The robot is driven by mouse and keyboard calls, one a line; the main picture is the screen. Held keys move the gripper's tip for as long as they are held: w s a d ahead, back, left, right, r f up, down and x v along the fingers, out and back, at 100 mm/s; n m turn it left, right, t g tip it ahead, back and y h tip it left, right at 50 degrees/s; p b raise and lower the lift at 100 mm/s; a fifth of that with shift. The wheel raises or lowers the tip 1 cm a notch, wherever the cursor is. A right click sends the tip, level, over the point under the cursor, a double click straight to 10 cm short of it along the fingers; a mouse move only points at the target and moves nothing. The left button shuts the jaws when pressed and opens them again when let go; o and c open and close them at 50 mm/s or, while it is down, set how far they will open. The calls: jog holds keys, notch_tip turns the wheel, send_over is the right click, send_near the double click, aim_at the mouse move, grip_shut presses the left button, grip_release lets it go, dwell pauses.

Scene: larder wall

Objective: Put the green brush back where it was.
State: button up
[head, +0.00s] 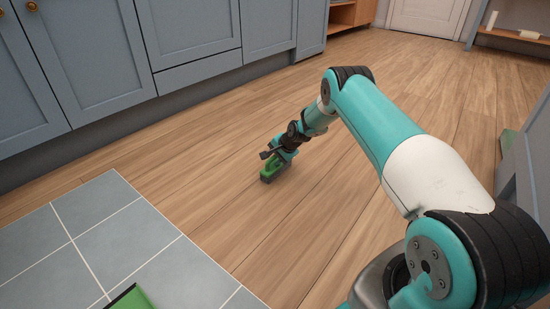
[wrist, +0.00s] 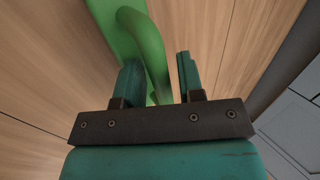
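The green brush (head: 268,174) is at the end of my arm, low over or on the wooden floor in the head view; I cannot tell whether it touches the floor. In the wrist view, its green block (wrist: 110,30) runs along the top and its curved handle (wrist: 148,45) arches down between my fingers. My gripper (head: 278,152) is at the brush. In the wrist view my gripper (wrist: 160,75) has its fingers apart, the left one close by the handle and a narrow gap showing on the right. The handle's lower end is hidden behind the gripper.
Blue-grey cabinets (head: 85,50) line the left and back. Grey tiles (head: 110,235) cover the floor at lower left, with a green black-edged object (head: 130,298) cut off at the bottom. Another green item (head: 507,142) is at the right edge. The wooden floor (head: 225,140) around the brush is clear.

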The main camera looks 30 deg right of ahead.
jog(key=shift+o, duration=0.2)
jog(key=shift+r, duration=0.2)
jog(key=p+v, duration=0.9)
jog(key=v, duration=0.3)
jog(key=s+a+r+n+g+y, duration=0.15)
jog(key=s+a+r+n, duration=0.35)
jog(key=a+r, duration=0.65)
jog(key=s+a+r+n+g+y, duration=0.15)
jog(key=s+a+r+n, duration=0.35)
jog(key=a+r, duration=0.6)
jog(key=s+a+r+n+g, duration=0.1)
jog(key=s+a+r+n, duration=0.2)
jog(key=s, duration=0.6)
jog(key=s+a+r+n+g, duration=0.1)
jog(key=s+r+n, duration=0.3)
jog(key=s, duration=0.6)
jog(key=s+a+r+n+g+h, duration=0.1)
jog(key=s+a+r+n, duration=0.2)
jog(key=s, duration=0.7)
jog(key=shift+s+a+r+n+b, duration=0.2)
jog(key=shift+a+r+n+b, duration=0.1)
jog(key=shift+a+n, duration=0.45)
